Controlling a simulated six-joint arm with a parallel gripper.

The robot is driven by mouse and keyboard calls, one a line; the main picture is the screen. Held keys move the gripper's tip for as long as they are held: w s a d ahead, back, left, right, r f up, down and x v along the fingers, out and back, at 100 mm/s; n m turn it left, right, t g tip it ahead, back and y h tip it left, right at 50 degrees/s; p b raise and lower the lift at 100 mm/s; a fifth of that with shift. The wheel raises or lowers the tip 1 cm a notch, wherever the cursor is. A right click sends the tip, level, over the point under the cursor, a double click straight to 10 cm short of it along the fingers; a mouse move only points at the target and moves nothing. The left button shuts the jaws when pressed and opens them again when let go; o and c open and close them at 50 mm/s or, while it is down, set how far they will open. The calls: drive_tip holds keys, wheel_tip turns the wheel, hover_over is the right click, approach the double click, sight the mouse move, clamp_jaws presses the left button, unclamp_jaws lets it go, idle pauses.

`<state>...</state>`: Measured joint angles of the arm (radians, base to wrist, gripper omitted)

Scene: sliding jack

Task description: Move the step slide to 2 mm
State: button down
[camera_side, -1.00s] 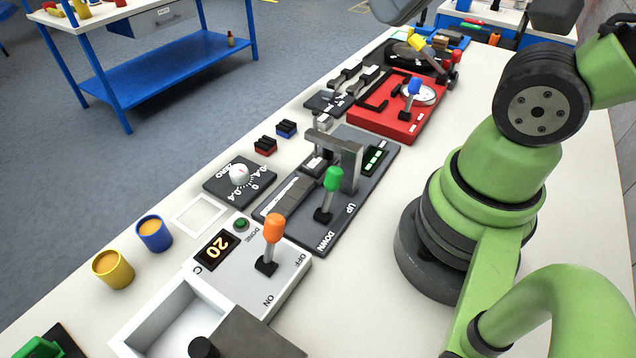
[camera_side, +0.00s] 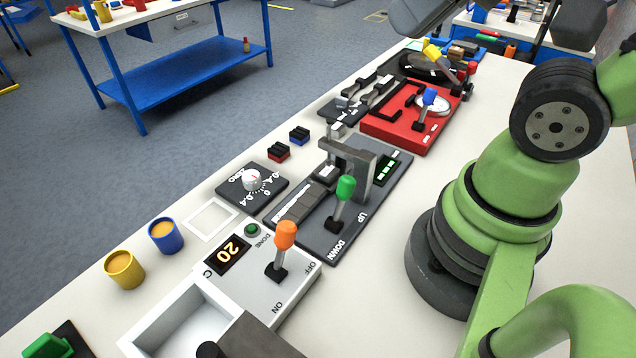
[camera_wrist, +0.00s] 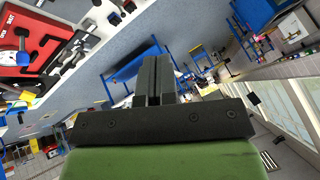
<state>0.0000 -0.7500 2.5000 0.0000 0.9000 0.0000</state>
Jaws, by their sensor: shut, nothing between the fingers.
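The step slide looks to be the grey stepped bar (camera_side: 297,205) on the dark panel (camera_side: 318,243) in the side view. The bar runs toward a grey bridge-shaped frame (camera_side: 348,158). A green-knobbed lever (camera_side: 345,188) stands on this panel between the words UP and DOWN. A small green display (camera_side: 385,170) is lit at the panel's far end; I cannot read it. My gripper (camera_wrist: 152,75) shows in the wrist view with its two dark fingers together and nothing between them. Its fingertips are not visible in the side view, and it is away from the slide.
A white box with an orange lever (camera_side: 285,235) and a display reading 20 stands in front. A ZERO dial (camera_side: 251,180) sits left of the slide. A red panel with a blue lever (camera_side: 428,97) is beyond it. Yellow (camera_side: 124,269) and blue (camera_side: 165,236) cups stand at the left edge.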

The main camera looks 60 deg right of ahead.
drive_tip(key=c, duration=1.6)
unclamp_jaws()
drive_tip(key=o, duration=0.4)
drive_tip(key=shift+w, duration=0.25)
drive_tip(key=shift+c, duration=0.2)
drive_tip(key=shift+o, duration=1.3)
drive_tip(key=w+d+f+m+g+h, duration=0.1)
drive_tip(key=w+d+f+m+g, duration=0.2)
drive_tip(key=w+f+m, duration=0.3)
drive_tip(key=shift+w+d+f+m+g+h, duration=0.2)
drive_tip(key=shift+w+d+m+g+h, duration=0.15)
drive_tip(key=shift+w+d+m, duration=0.65)
drive_tip(key=m+g, duration=0.4)
drive_tip(key=m, duration=0.2)
hover_over(340, 165)
drive_tip(key=shift+t, duration=0.25)
drive_tip(key=f, duration=0.8)
drive_tip(key=d+f, duration=0.1)
drive_tip(key=f, duration=0.2)
drive_tip(key=shift+w+f, duration=0.25)
drive_tip(key=shift+f, duration=0.15)
wheel_tip(340, 165, down, 10)
drive_tip(key=shift+f, duration=0.1)
